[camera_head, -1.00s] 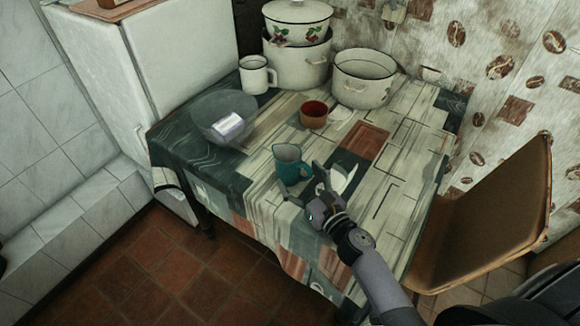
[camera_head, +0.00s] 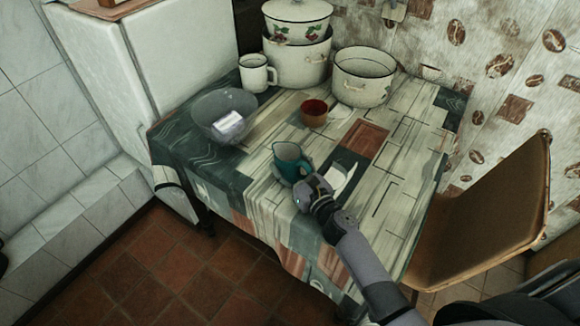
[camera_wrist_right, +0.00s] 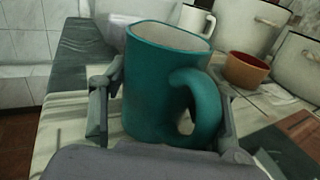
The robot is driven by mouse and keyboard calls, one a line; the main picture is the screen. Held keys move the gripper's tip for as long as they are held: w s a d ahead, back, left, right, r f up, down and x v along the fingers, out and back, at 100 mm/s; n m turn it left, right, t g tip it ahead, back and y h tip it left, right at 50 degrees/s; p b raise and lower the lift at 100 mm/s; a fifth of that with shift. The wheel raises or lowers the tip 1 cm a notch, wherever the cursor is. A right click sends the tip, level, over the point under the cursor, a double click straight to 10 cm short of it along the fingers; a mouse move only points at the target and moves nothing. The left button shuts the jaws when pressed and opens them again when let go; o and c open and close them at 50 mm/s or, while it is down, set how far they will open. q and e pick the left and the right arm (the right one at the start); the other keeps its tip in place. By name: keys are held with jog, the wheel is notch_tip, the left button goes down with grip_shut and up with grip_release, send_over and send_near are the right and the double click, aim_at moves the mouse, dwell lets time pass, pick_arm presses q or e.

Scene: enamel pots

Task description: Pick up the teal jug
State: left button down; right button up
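The teal jug (camera_head: 289,166) stands upright near the front of the table, just beyond my right gripper (camera_head: 297,180). In the right wrist view the jug (camera_wrist_right: 150,90) fills the middle, with its handle towards the camera and slightly right. The right gripper's fingers (camera_wrist_right: 165,95) stand spread on either side of the jug's body. A narrow gap seems to show by the left finger. The right finger is partly hidden behind the handle, so contact there is unclear. My left gripper is out of view.
A red-brown cup (camera_head: 314,113) stands behind the jug. A grey bowl (camera_head: 205,108), a white mug (camera_head: 256,74) and large enamel pots (camera_head: 362,82) stand farther back. A chair (camera_head: 490,215) is at the right. The table's front right is mostly clear.

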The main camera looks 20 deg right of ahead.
jog(key=c, duration=0.8)
jog(key=shift+r, duration=0.1)
